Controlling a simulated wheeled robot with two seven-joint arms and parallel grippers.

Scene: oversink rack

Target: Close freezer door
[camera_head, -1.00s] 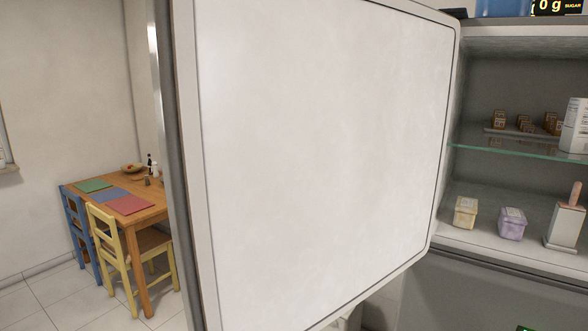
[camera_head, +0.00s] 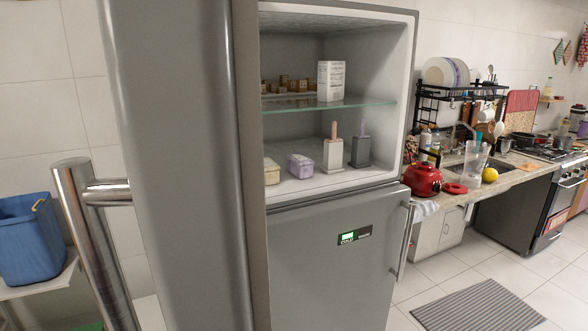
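The freezer door (camera_head: 175,130) stands open, close in front of me on the left. I see its grey outer face and its thick edge. A round metal handle (camera_head: 92,240) stands out from it at the lower left. The open freezer compartment (camera_head: 330,40) is to the right of the door, at the top of the grey fridge. Inside are a glass shelf (camera_head: 330,105) with small brown items and a white container, and two tubs and two upright holders on the floor. Neither of my grippers is in view.
The lower fridge door (camera_head: 320,270) is shut. A counter with a red pot (camera_head: 424,180), a sink and a dish rack (camera_head: 460,92) is at the right. A striped mat (camera_head: 478,306) lies on the floor. A blue bin (camera_head: 30,240) stands at the far left.

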